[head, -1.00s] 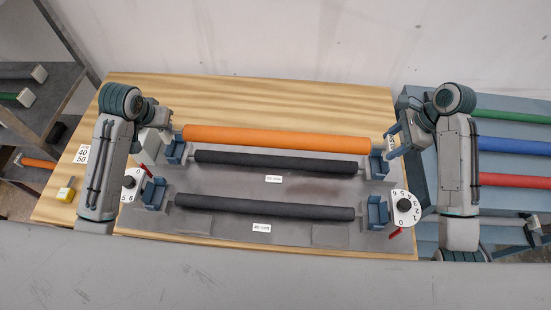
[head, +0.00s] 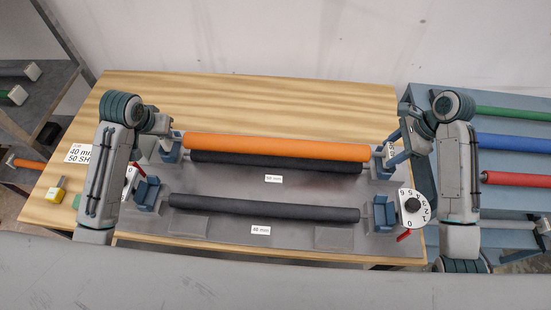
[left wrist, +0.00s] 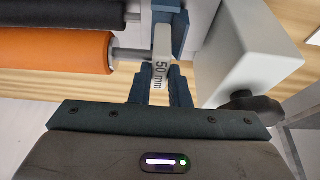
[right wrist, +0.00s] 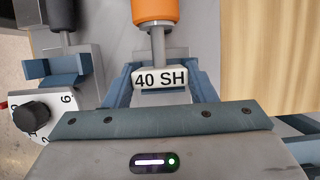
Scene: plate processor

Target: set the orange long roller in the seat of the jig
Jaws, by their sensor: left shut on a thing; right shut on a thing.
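The orange long roller (head: 275,146) is held level at both ends above the far side of the grey jig (head: 250,188). My left gripper (left wrist: 160,75) is shut on its end block marked "50 mm". My right gripper (right wrist: 159,78) is shut on its end block marked "40 SH". The far blue seats of the jig, left (head: 170,155) and right (head: 379,170), are close by the roller ends. In the head view the roller partly covers the far black roller (head: 270,163). Whether the orange roller touches a seat, I cannot tell.
A near black roller (head: 265,208) lies between the near blue seats, left (head: 147,195) and right (head: 384,213). A numbered dial (head: 412,205) with a red handle is at right. Green, blue and red rollers lie on the blue rack (head: 415,93). The wooden table (head: 250,95) behind is clear.

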